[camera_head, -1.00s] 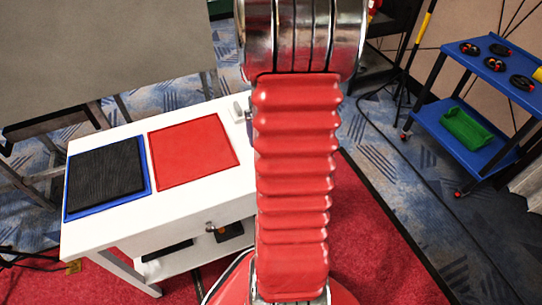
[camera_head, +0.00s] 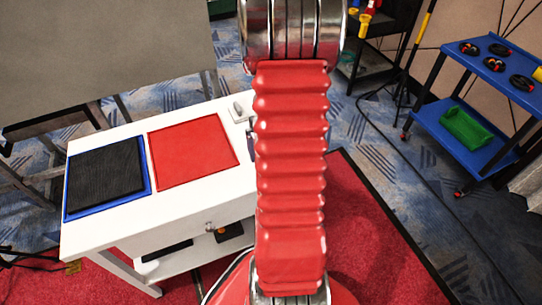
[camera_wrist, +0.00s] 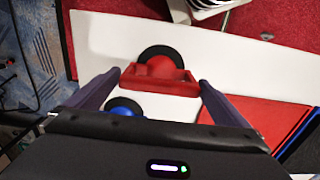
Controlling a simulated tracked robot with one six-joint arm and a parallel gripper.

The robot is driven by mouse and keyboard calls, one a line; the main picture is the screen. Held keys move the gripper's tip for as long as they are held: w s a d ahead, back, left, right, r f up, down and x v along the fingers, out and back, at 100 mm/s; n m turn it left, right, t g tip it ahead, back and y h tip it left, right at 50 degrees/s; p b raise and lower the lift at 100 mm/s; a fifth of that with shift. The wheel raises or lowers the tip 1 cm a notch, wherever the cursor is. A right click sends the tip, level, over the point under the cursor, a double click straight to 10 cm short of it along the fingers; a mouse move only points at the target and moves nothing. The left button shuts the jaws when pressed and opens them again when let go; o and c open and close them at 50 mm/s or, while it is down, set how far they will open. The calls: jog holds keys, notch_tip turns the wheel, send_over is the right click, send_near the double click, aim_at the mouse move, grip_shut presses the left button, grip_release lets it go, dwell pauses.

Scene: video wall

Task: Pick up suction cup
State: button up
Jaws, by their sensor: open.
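In the wrist view a red suction cup piece (camera_wrist: 160,80) with a bar-shaped red body and a black round disc (camera_wrist: 166,54) sits on the white table. A blue knob on a dark disc (camera_wrist: 124,107) lies just nearer and to the left. My gripper (camera_wrist: 160,84) is open, with one finger on each side of the red piece. I cannot tell whether the fingers touch it.
The white table (camera_head: 190,205) carries a red square panel (camera_head: 193,151) and a black pad (camera_head: 105,172) on a blue panel. A blue cart (camera_head: 470,110) at the right holds several black-and-red discs and a green bin (camera_head: 466,130).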

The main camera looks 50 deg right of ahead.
jog(key=shift+w+f, duration=0.1)
jog(key=shift+f, duration=1.65)
jog(key=shift+c, duration=0.5)
jog(key=c, duration=0.9)
